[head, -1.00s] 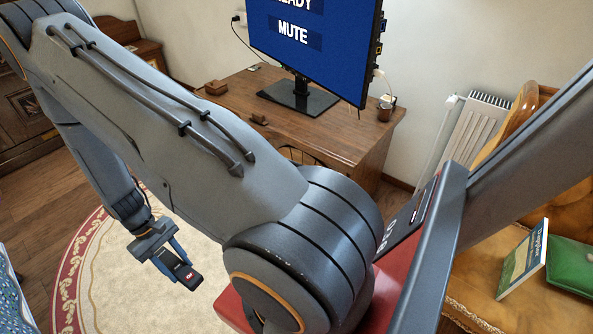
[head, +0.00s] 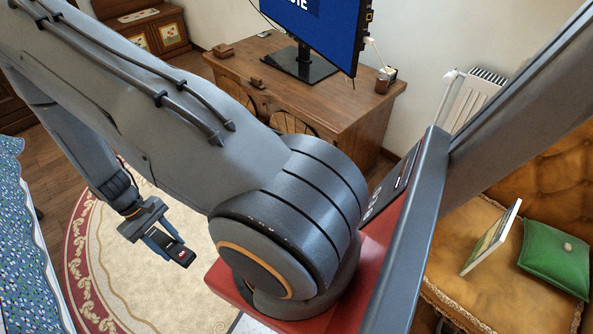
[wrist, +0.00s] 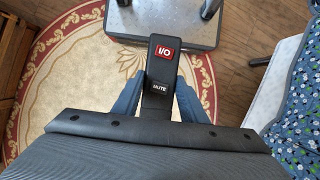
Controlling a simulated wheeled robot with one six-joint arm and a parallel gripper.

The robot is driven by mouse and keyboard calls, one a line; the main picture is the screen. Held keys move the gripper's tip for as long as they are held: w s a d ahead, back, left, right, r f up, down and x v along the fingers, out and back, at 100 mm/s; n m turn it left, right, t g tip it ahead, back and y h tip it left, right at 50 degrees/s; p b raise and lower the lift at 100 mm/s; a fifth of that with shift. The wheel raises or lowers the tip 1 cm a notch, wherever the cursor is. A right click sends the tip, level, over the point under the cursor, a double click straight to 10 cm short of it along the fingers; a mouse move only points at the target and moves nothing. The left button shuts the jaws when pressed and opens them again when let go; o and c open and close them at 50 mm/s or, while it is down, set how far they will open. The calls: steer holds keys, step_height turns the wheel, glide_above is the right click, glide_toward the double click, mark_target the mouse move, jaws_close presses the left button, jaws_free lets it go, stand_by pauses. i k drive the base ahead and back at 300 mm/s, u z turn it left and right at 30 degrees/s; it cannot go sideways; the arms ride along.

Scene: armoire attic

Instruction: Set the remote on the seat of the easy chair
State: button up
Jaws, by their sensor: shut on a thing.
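The remote (head: 180,254) is a small black bar with a red button. My gripper (head: 168,246) is shut on it and holds it in the air above the round rug, at the lower left in the head view. In the wrist view the remote (wrist: 161,62) stands out between the two blue fingers, with a red "I/O" button and a "MUTE" button showing. The easy chair (head: 455,235) is tan and tufted, at the right in the head view, far from my gripper. Part of its seat is hidden behind my body.
A book (head: 491,238) and a green cushion (head: 555,258) occupy the chair seat; its front left part looks clear. A wooden desk (head: 345,105) with a monitor (head: 318,30) stands at the back. A blue floral cover (head: 22,235) is at the left. The rug (head: 120,275) looks clear.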

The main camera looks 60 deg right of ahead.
mark_target(539, 308)
steer(key=z, duration=0.65)
steer(key=k, duration=0.6)
steer(key=z, duration=1.5)
steer(key=k, duration=0.7)
steer(key=z, duration=0.95)
